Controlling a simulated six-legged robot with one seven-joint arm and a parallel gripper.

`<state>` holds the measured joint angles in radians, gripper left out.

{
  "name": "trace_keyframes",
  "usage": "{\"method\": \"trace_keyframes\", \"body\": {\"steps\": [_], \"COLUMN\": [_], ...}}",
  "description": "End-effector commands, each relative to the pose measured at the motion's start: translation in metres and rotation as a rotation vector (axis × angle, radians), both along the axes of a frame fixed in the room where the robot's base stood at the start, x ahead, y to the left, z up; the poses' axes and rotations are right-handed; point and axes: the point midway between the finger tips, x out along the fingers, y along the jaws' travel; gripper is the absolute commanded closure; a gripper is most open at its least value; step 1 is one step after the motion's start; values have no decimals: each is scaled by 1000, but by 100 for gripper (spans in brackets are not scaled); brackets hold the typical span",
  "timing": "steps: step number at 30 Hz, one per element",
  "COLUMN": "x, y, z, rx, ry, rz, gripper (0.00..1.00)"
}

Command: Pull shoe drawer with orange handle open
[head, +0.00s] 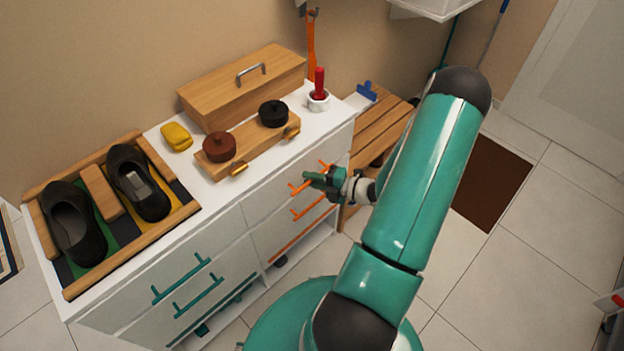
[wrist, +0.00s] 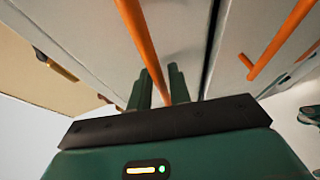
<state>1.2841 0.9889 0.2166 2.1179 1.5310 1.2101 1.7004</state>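The white cabinet (head: 230,205) has orange handles on its right-hand drawers. The upper orange handle (head: 296,188) is partly hidden behind my gripper (head: 316,180). In the wrist view the orange bar (wrist: 140,35) runs between the two dark green fingers of my gripper (wrist: 160,85). The drawer front looks flush with the cabinet. Another orange handle (head: 312,207) sits just below.
Teal handles (head: 198,295) are on the left drawers. On top stand a shoe tray (head: 182,217) with black shoes, a wooden box (head: 225,92), and a board (head: 245,150) with two round tins. A wooden bench (head: 385,130) is to the right. The floor in front is clear.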

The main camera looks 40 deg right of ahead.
Motion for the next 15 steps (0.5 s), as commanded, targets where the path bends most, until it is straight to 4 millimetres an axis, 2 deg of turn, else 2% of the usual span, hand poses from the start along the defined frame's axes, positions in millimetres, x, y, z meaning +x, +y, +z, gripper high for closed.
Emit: {"method": "trace_keyframes", "body": {"steps": [8, 11, 15], "x": [2, 2, 2], "y": [1, 1, 1], "z": [0, 0, 0], "rx": [0, 0, 0], "ry": [0, 0, 0], "rz": [0, 0, -1], "gripper": [81, 100, 100]}}
